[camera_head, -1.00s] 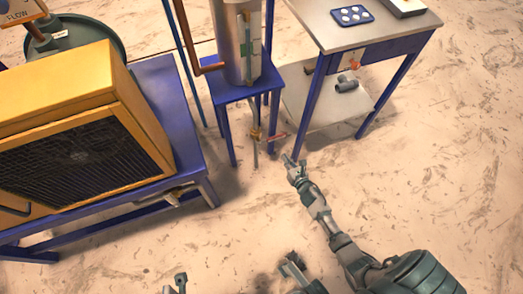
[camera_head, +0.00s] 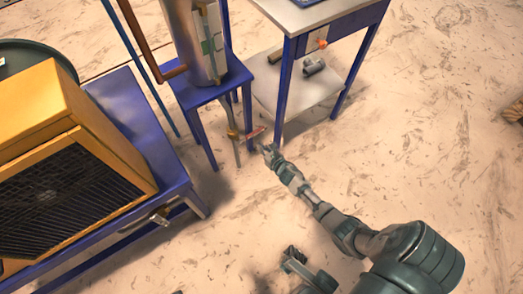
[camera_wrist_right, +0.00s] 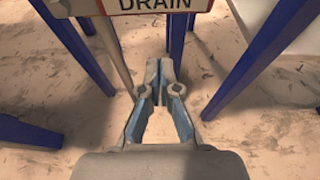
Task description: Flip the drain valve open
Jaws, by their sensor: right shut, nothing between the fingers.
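The drain valve (camera_head: 234,134) is a small brass-coloured fitting on a thin pipe below the blue stand, with a reddish piece (camera_head: 254,132) at its right. My right gripper (camera_head: 267,150) is shut and empty, just right of and slightly below this piece. I cannot tell if they touch. In the right wrist view, the fingertips of my right gripper (camera_wrist_right: 161,68) are together below a DRAIN sign (camera_wrist_right: 150,5), which is cut by the top edge. A pipe (camera_wrist_right: 115,52) runs down to their left. The valve lever is not clear there. My left gripper is not clearly visible.
A blue stand (camera_head: 205,93) holds a metal cylinder (camera_head: 192,40) above the valve. A blue-legged table (camera_head: 285,95) with a lower shelf (camera_head: 300,97) stands close at right. A yellow vented box (camera_head: 70,120) sits on a blue bench at left. Open floor lies in front.

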